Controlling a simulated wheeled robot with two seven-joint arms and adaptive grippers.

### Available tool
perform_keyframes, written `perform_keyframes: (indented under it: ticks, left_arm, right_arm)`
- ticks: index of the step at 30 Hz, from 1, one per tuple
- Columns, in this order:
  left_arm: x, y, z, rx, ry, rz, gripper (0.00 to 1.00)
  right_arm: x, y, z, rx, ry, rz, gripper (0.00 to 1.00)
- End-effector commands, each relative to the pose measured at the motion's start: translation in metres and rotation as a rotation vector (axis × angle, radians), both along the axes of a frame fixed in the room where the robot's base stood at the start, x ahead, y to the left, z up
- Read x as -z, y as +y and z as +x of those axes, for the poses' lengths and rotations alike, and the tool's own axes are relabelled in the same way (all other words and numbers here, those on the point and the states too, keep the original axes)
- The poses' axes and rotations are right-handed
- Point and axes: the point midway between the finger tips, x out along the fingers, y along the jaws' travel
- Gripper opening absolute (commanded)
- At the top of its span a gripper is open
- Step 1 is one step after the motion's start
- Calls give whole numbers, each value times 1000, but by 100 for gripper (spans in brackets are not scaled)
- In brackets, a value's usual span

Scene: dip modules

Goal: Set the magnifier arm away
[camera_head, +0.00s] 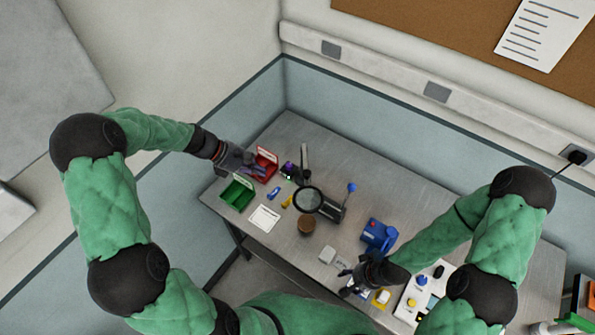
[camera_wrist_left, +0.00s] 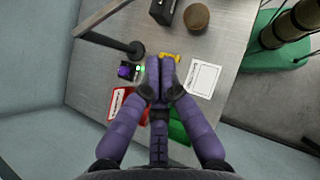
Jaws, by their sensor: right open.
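A round dark-rimmed magnifier lens (camera_head: 308,199) is over the middle left of the table, beside a dark base block (camera_head: 332,210). A lever with a blue ball knob (camera_head: 351,187) rises next to that block. In the left wrist view I cannot pick out the lens clearly. My left gripper (camera_head: 248,160) is above the red bin, left of the lens and apart from it. Its purple fingers (camera_wrist_left: 160,62) are drawn together with nothing visible between them. My right gripper (camera_head: 354,283) is open near the table's front edge, right of the lens and well away from it.
A red bin (camera_head: 267,157), green bin (camera_head: 229,200) and white card (camera_head: 265,218) are left. A brown round object (camera_head: 307,225) is in front. A blue device (camera_head: 379,234) and white panel (camera_head: 411,299) are right.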

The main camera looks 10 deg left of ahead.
Motion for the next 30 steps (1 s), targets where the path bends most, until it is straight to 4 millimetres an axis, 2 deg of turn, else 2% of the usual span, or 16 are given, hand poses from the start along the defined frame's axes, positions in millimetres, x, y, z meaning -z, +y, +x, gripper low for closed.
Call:
perform_keyframes:
  ticks: [11,17,27,30]
  left_arm:
    - [6,-5,1,1,1,1,0]
    - [26,-26,7,3,3,-1,0]
    - [71,-68,20,4,3,0,0]
    - [70,-82,26,4,-1,1,0]
  right_arm:
    - [-1,0,1,0,-1,0,54]
    - [-4,0,0,0,-1,0,54]
    - [-10,0,0,0,-1,0,54]
    - [-15,0,0,0,-1,0,54]
